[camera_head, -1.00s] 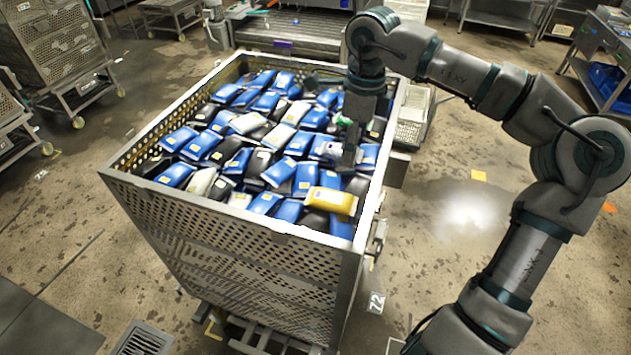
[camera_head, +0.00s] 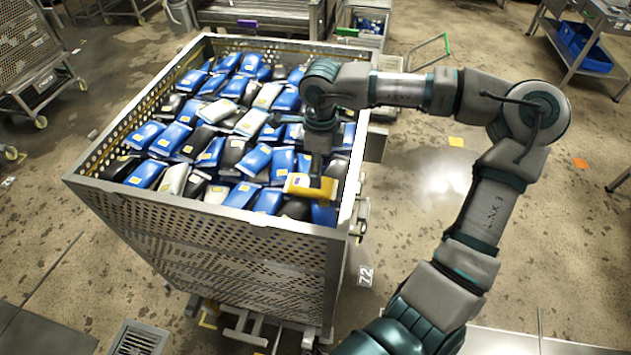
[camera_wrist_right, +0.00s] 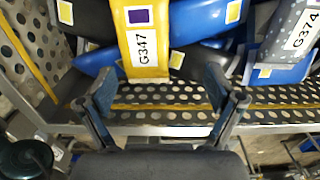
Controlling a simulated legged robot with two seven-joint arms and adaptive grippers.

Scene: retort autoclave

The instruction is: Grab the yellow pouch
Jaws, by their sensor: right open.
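The yellow pouch (camera_head: 296,187) lies on top of the pile near the front right corner of the perforated metal basket. In the right wrist view the yellow pouch (camera_wrist_right: 142,42) shows a white label reading G347 and a purple square. My right gripper (camera_head: 317,178) reaches down from above, over the pouch's right part. In the right wrist view my right gripper (camera_wrist_right: 155,88) has its two fingers spread wide, with the pouch's near end ahead between them. I cannot tell whether a finger touches it. My left gripper is not seen.
The basket (camera_head: 210,210) is full of blue, black and white pouches, packed around the yellow one. Its perforated wall and rim (camera_wrist_right: 170,130) are close below my fingers in the right wrist view. Floor right of the basket is mostly clear.

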